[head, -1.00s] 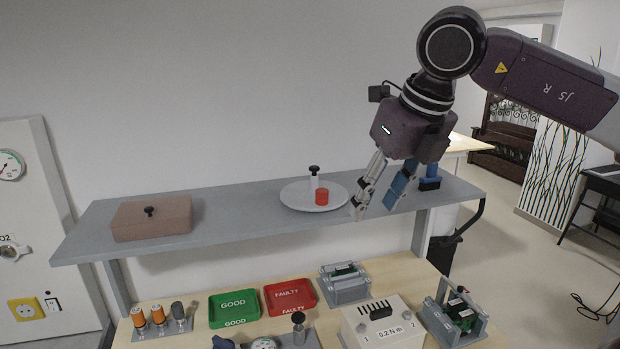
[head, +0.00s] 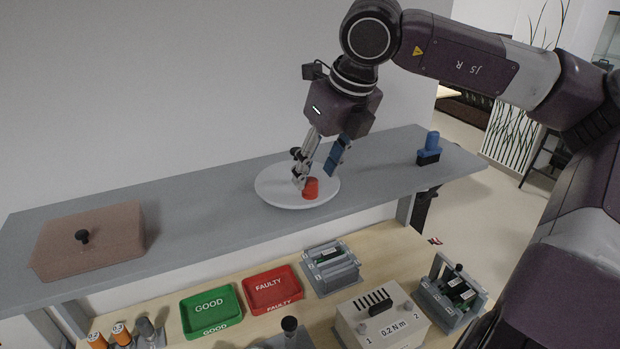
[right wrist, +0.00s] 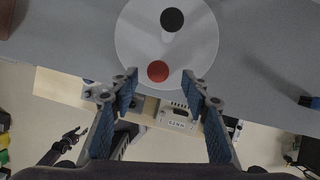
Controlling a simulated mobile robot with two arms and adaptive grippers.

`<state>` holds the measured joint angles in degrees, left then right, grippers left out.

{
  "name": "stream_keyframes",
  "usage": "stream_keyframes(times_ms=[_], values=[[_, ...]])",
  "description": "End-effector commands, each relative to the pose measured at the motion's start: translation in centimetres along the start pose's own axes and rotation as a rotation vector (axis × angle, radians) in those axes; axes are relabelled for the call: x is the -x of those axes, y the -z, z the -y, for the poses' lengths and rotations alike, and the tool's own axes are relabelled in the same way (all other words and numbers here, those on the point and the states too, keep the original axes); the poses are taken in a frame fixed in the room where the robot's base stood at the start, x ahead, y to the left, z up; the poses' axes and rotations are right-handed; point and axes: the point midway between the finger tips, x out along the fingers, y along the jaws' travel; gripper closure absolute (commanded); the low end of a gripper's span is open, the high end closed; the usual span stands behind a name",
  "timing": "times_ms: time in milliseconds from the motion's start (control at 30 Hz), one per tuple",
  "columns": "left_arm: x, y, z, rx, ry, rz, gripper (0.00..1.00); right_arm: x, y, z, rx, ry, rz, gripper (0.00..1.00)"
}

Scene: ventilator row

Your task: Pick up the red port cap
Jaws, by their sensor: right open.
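The red port cap (head: 311,188) sits on a round white plate (head: 272,198) on the grey shelf. A black-topped piece (head: 295,152) stands on the same plate, mostly hidden behind my right gripper in the head view. My right gripper (head: 316,178) is open and empty over the plate, pointing down, with its fingers close to the cap. In the right wrist view the cap (right wrist: 158,71) lies on the plate (right wrist: 135,45), beyond the fingertips and between their lines. The black top (right wrist: 172,19) is farther away there.
A pinkish lidded box (head: 90,240) stands at the shelf's left, a blue-and-black item (head: 429,148) at its right. Below on the bench are a green GOOD tray (head: 211,310), a red FAULTY tray (head: 272,289) and fixtures (head: 331,266). The shelf between box and plate is clear.

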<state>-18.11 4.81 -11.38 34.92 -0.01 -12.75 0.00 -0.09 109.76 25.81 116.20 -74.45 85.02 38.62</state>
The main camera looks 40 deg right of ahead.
Motion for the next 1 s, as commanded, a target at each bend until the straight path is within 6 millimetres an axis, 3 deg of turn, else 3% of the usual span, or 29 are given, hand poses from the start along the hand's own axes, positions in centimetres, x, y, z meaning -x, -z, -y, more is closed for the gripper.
stream_keyframes(times_ms=[67,300,533,800,1000], values=[[1.3,1.0,0.1,0.000,0.001,-0.013,0.60,-0.6,-0.2,-0.3,0.002,-0.002,-0.005,0.57],[2.0,3.7,0.4,0.000,0.004,-0.052,0.60,-3.0,-0.1,-0.2,-0.001,-0.001,0.000,0.57],[1.8,2.9,-0.1,0.001,-0.002,-0.039,0.60,-3.1,-0.1,-0.2,-0.001,0.000,0.001,0.58],[1.8,1.7,-0.3,0.000,-0.004,-0.022,0.60,-3.1,-0.1,-0.2,-0.001,0.000,0.001,0.88],[1.8,1.8,-0.3,0.000,-0.004,-0.023,0.60,-3.1,-0.1,-0.2,-0.001,0.000,0.001,0.89]])
